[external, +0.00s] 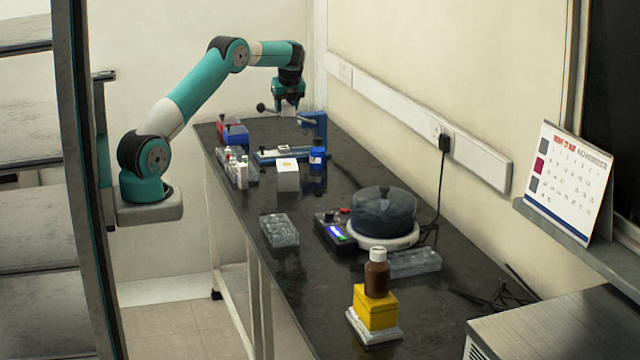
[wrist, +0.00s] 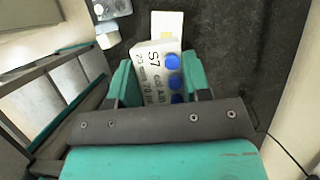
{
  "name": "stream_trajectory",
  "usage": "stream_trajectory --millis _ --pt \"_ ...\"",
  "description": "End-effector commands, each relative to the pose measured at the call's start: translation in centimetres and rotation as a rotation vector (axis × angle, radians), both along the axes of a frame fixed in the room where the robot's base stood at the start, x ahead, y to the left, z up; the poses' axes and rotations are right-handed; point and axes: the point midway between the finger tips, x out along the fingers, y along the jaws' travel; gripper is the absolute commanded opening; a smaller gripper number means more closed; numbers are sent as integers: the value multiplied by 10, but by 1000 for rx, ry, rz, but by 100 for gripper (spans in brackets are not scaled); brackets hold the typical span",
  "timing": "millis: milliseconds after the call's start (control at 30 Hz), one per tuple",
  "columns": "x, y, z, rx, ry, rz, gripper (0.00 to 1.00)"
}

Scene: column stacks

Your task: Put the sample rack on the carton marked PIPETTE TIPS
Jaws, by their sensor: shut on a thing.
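My gripper (external: 288,103) is raised above the far end of the dark bench. It is shut on a white block with lettering and blue round caps (wrist: 157,65), which looks like the sample rack; it hangs small and pale in the external view. In the wrist view, the teal fingers (wrist: 160,82) stand on both sides of it. A white carton with a yellow patch on top (external: 287,178) stands on the bench nearer the camera. A pale box with a yellow patch also shows beyond the held block in the wrist view (wrist: 167,20). I cannot read any PIPETTE TIPS marking.
Blue and red boxes (external: 234,132) and a blue stand (external: 316,128) are behind. Nearer are a clear tray (external: 280,230) and a round dark-lidded device (external: 384,213).

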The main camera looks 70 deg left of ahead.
Motion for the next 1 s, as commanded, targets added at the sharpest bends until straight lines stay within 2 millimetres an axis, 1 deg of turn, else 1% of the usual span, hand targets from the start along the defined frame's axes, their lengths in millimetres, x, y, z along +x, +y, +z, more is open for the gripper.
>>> stream_trajectory --millis 33,200,300,400,667,800,900,1000 --pt "-1 0 -20 -3 5 0 20" --pt "-1 0 -65 -3 4 0 20" --pt "-1 0 -89 -2 3 0 20" --pt "-1 0 -107 -2 2 1 20" --pt "0 0 -129 0 0 0 20" --pt "-1 0 -151 -1 2 1 20" --pt "0 0 -162 0 1 1 20" --pt "0 0 -163 1 -1 1 20"
